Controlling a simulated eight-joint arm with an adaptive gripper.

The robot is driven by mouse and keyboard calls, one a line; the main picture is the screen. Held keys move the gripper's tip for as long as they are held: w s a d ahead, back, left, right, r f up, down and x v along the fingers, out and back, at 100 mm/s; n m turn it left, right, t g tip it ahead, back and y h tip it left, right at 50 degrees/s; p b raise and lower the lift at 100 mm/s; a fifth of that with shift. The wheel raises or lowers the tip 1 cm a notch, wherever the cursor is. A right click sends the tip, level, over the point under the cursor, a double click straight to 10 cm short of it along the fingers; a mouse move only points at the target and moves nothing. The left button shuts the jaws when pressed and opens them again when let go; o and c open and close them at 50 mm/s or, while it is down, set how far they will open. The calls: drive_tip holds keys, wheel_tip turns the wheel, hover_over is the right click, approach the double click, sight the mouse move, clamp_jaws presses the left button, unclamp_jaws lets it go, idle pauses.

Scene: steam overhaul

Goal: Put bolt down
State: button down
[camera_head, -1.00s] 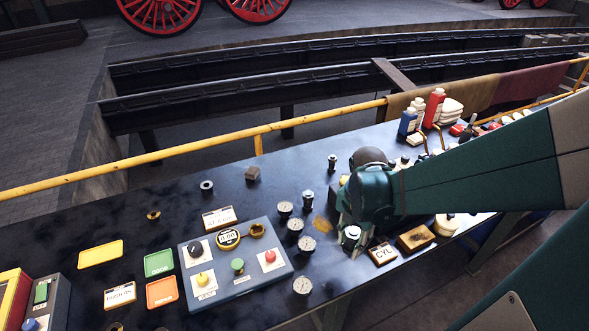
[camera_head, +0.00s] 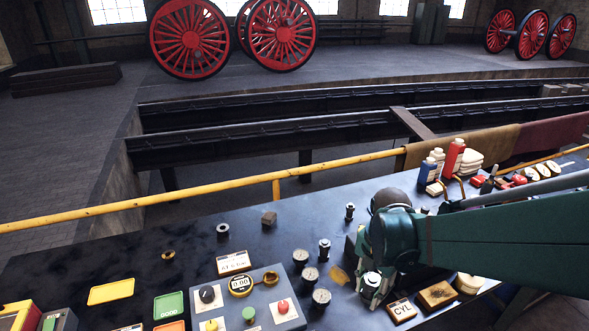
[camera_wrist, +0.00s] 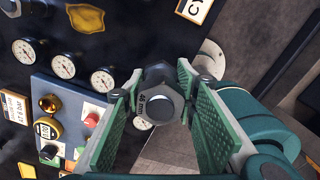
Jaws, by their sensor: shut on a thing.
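A grey hex-headed bolt (camera_wrist: 160,104) with small lettering on its side sits between my gripper's two green-padded fingers in the wrist view. My gripper (camera_wrist: 158,84) is shut on it. In the head view my gripper (camera_head: 371,290) points down over the dark bench (camera_head: 195,268), close to its front edge, left of the CYL label. The pale top of the bolt (camera_head: 372,280) shows between the fingers there. The bolt's lower end is hidden, and I cannot tell whether it touches the bench.
The CYL label (camera_head: 401,310) and a wooden block (camera_head: 436,296) lie right of my gripper. Several gauges (camera_head: 321,298) and a control box (camera_head: 270,315) stand left. A yellow tray (camera_head: 111,291) and green GOOD tray (camera_head: 169,305) lie further left. A yellow rail (camera_head: 220,205) runs behind.

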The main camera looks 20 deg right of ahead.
sight(372, 275)
drive_tip(key=shift+r, duration=1.6)
drive_tip(key=shift+w+d+r, duration=0.15)
drive_tip(key=shift+w+d, duration=0.15)
drive_tip(key=shift+w, duration=0.15)
drive_tip(key=shift+w+d+r, duration=0.15)
drive_tip(key=shift+w+d, duration=0.1)
drive_tip(key=shift+w, duration=0.2)
drive_tip(key=w+d+r+m+p, duration=0.1)
drive_tip(key=w+d+r+p, duration=0.1)
drive_tip(key=w+d, duration=1.25)
drive_tip(key=w+d+r+m+p, duration=0.1)
drive_tip(key=w+d, duration=1)
drive_tip(key=w, duration=0.7)
drive_tip(key=w+d+f+p, duration=0.1)
drive_tip(key=w+d+f, duration=0.3)
drive_tip(key=w+d, duration=0.5)
drive_tip(key=shift+m, duration=0.4)
drive_tip(key=f, duration=0.2)
drive_tip(key=s+f, duration=0.1)
drive_tip(key=f, duration=0.1)
drive_tip(key=shift+s+d+f, duration=0.15)
drive_tip(key=shift+d+f, duration=0.05)
drive_tip(key=shift+f, duration=0.2)
drive_tip(key=shift+m, duration=0.9)
drive_tip(key=shift+f, duration=0.1)
